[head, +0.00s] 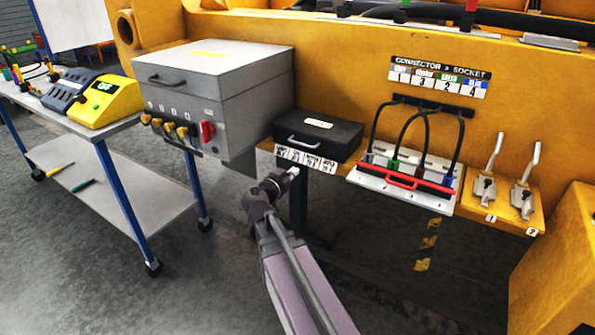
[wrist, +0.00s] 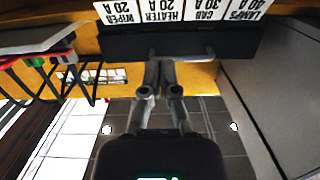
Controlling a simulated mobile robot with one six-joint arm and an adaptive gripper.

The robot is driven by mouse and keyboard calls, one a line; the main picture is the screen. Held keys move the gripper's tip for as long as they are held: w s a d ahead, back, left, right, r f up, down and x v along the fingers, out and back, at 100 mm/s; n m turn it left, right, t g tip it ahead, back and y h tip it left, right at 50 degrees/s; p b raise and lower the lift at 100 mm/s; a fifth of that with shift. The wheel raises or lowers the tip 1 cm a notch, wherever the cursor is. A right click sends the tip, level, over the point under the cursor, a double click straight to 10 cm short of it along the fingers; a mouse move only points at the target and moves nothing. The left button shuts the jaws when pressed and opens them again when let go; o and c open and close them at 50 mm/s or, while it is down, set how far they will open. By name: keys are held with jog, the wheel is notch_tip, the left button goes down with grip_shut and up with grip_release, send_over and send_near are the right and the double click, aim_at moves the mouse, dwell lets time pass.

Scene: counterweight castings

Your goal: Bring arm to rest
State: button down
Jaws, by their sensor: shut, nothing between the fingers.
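My arm (head: 300,275) reaches up from the bottom of the head view. My gripper (head: 293,171) is at its end, in front of and below the black case (head: 318,135). In the wrist view my gripper (wrist: 161,64) has its two fingers together, with nothing between them. The fingertips overlap the case's grey handle (wrist: 197,57) in that view; whether they touch it I cannot tell. The case lid is closed.
A grey control box (head: 215,85) with a red switch stands left of the case. A white connector panel (head: 400,185) with black cables and two toggle clamps (head: 522,190) are to the right. A blue-legged cart (head: 125,195) stands at left. The floor in front is clear.

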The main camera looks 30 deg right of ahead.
jog(key=shift+f, duration=0.1)
dwell(0.6)
jog(key=s+a+f+n+g+y, duration=0.55)
jog(key=s+a+f+y, duration=0.2)
jog(key=f, duration=0.55)
jog(key=s+a+f+n+g+y, duration=0.1)
jog(key=s+a+n+g+y, duration=0.1)
jog(key=s+a+n+y, duration=0.3)
jog(key=s+a+f+n+g+y, duration=0.1)
jog(key=s+a+f+n+y, duration=0.1)
jog(key=a, duration=0.6)
notch_tip(320, 180, up, 20)
jog(key=p, duration=2)
jog(key=shift+d+m, duration=0.15)
jog(key=shift+m, duration=0.2)
